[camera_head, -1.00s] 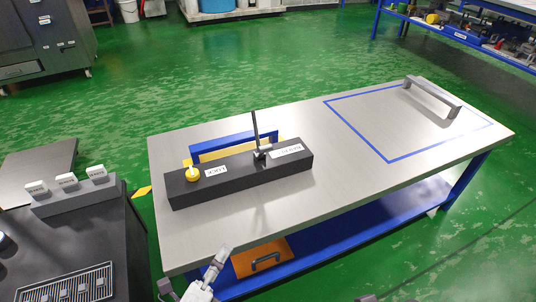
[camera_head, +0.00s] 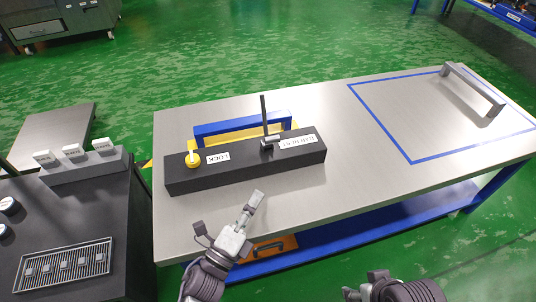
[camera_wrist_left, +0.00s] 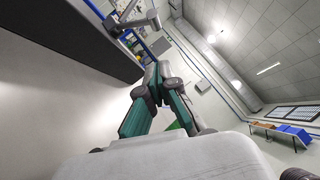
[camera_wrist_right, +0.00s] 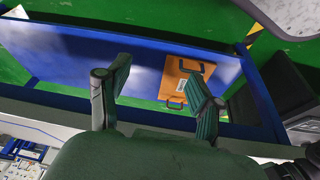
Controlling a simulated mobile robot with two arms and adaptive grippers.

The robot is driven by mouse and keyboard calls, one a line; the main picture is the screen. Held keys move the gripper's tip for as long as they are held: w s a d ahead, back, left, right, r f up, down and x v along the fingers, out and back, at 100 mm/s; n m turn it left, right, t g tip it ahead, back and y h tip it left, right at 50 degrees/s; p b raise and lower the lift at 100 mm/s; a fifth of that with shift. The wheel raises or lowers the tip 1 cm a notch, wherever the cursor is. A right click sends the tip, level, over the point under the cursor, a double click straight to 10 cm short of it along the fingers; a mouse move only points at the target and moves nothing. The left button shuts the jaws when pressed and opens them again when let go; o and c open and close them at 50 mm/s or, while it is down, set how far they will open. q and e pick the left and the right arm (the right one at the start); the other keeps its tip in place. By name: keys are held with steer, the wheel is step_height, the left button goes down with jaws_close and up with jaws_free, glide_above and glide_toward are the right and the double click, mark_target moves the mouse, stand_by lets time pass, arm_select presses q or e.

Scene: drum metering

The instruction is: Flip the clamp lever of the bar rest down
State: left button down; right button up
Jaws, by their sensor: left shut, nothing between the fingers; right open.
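The clamp lever (camera_head: 264,116) is a thin dark bar standing upright on the black block (camera_head: 240,172), beside the label reading BAR REST (camera_head: 298,141). Its foot is a small dark fitting on the block's top. My left gripper (camera_head: 254,201) is shut and empty. In the head view it shows in front of the block and below the lever, apart from both. Its closed fingers also show in the left wrist view (camera_wrist_left: 161,75). My right gripper is open and empty in the right wrist view (camera_wrist_right: 157,72); in the head view only its arm's end shows at the bottom.
A blue bar (camera_head: 242,127) stands behind the block. The steel table (camera_head: 360,150) is clear to the right, up to a grey handle (camera_head: 474,88). An orange panel (camera_wrist_right: 188,82) lies on the lower shelf.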

arm_select(q)
steer(key=w+d+r, duration=0.2)
steer(key=w+r, duration=0.2)
steer(key=w, duration=0.6)
steer(key=shift+d, duration=0.25)
arm_select(e)
steer(key=shift+d, duration=0.2)
steer(key=shift+s, duration=0.1)
